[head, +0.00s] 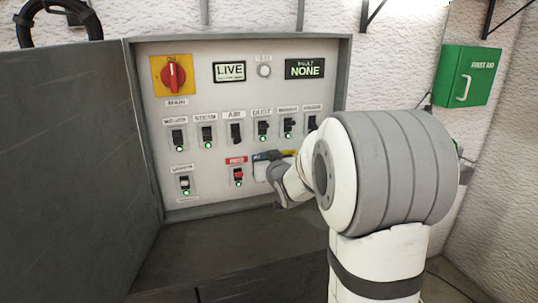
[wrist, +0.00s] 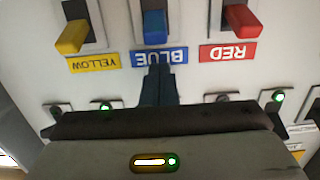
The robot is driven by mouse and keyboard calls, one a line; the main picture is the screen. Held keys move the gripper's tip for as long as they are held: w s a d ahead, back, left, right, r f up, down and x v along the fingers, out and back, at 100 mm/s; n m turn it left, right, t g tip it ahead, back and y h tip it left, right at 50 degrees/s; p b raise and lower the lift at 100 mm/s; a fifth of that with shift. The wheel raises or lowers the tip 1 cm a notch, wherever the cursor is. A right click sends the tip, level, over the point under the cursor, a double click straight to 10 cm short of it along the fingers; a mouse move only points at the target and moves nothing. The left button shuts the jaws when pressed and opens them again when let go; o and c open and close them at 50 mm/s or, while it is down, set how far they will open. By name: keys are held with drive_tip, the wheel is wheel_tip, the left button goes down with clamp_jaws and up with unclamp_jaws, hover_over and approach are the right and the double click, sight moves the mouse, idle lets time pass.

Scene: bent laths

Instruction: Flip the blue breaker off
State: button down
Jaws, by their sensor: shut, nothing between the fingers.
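The blue breaker (wrist: 155,24) shows at the top middle of the upside-down wrist view, above its BLUE label (wrist: 160,56). Its lever points toward the label side, like those of its neighbours. My gripper (wrist: 158,72) is shut and empty, with its dark fingertips over the lower part of the BLUE label, just short of the lever in the picture. I cannot tell whether they touch the panel. In the head view my gripper (head: 266,156) is at the lower row of the panel, right of the red breaker, and my wrist hides most of the blue breaker there.
The yellow breaker (wrist: 72,36) and red breaker (wrist: 241,20) flank the blue one closely. The panel (head: 220,185) also bears an upper row of black breakers, a main switch (head: 173,75), a LIVE sign (head: 229,71) and a fault sign reading NONE (head: 305,68). A grey door stands open at left.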

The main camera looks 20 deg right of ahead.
drive_tip(key=shift+s+f, duration=0.3)
drive_tip(key=shift+f, duration=0.3)
drive_tip(key=shift+s+f, duration=0.3)
drive_tip(key=shift+f, duration=0.25)
